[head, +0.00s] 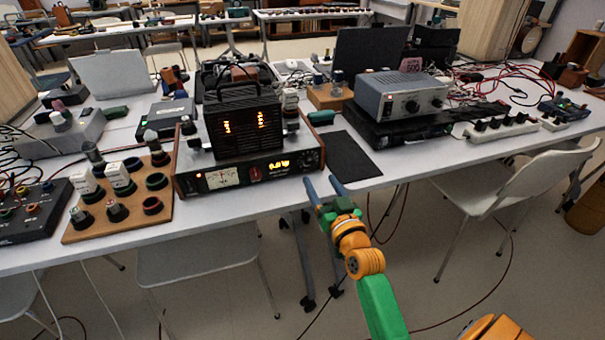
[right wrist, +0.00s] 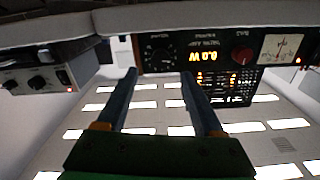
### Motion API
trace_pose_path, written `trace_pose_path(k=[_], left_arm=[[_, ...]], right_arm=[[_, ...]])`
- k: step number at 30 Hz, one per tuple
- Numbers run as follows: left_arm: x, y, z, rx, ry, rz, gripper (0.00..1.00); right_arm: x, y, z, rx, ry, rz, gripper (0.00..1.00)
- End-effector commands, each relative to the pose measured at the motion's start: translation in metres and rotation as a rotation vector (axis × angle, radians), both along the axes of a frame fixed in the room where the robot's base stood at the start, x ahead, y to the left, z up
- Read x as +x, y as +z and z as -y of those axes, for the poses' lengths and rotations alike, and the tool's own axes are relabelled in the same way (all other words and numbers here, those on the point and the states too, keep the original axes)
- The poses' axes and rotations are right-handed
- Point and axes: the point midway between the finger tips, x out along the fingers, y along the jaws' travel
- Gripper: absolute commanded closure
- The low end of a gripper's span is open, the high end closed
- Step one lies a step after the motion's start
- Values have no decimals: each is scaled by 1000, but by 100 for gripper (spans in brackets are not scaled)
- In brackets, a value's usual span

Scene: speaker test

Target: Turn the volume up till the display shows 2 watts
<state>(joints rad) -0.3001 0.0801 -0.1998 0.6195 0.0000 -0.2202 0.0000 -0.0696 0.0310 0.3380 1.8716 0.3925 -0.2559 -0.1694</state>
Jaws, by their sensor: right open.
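An amplifier with a wooden case (head: 320,150) stands at the table's front edge. Its front panel bears a lit display (head: 279,165), a needle meter (head: 223,177) and a red knob (head: 255,174). In the right wrist view, which is upside down, the display (right wrist: 203,57) appears to read 0.0 W. A black dial knob (right wrist: 161,53) lies between my fingertips in that view, and the red knob (right wrist: 243,57) is off to the side. My right gripper (head: 321,182) is open and empty, just in front of the panel's right end, apart from the knob. My left gripper is not in view.
A white chair (head: 510,180) stands at right.

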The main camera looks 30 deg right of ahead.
Motion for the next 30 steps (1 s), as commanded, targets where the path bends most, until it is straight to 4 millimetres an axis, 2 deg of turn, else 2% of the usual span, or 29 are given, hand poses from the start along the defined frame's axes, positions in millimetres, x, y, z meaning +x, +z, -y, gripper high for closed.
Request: trace_pose_path(k=[4,9,19,20,27,30], left_arm=[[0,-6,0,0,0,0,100],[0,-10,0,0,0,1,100],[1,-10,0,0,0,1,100],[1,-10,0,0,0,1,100],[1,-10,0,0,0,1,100],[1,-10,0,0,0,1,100]], right_arm=[[31,-1,7,0,1,2,31],[54,-1,12,0,2,-1,31],[61,-1,14,-1,2,-3,31],[61,-1,14,-1,2,-3,37],[60,-1,14,-1,2,-3,100],[60,-1,14,0,3,-4,100]])
